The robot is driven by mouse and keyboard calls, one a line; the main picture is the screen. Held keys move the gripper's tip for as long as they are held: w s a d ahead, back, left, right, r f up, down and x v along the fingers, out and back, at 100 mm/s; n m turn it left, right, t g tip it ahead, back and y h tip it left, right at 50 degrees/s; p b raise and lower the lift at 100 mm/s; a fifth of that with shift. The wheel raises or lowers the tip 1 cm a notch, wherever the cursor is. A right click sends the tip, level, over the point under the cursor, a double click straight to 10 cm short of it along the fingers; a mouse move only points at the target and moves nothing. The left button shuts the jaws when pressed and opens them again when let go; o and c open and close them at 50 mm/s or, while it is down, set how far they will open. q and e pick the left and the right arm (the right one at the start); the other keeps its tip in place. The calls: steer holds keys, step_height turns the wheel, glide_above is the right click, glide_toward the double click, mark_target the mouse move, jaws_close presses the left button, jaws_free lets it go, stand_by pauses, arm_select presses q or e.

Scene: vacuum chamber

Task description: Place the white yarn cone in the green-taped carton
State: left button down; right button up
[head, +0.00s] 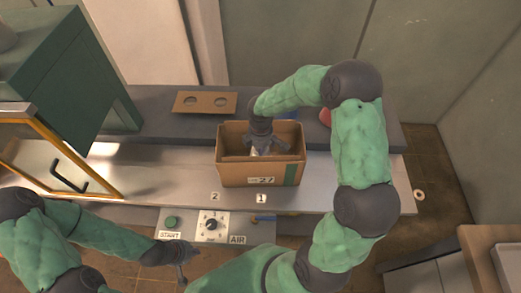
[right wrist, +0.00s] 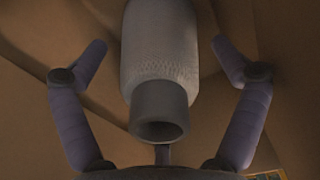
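The carton (head: 240,174) stands open on the bench, with a strip of green tape on its front right and a "27" label. The white yarn cone (head: 254,152) is inside it, mostly hidden by my right gripper (head: 266,146). In the right wrist view, the cone (right wrist: 160,55) shows a textured pale body and a grey tube end towards me. My right gripper (right wrist: 160,48) has its fingers spread on both sides of the cone, apart from it. My left gripper (head: 182,276) is low over the front panel, away from the carton; its finger opening is unclear.
A brown board with two holes (head: 205,102) lies behind the carton. A red object (head: 325,118) is partly hidden behind my right arm. A green cabinet with a yellow-framed glass door (head: 60,150) stands at left. The bench left of the carton is clear.

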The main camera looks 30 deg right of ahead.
step_height(320, 180, up, 12)
steer(key=p, duration=0.3)
steer(key=shift+r, duration=0.15)
stand_by(0.6)
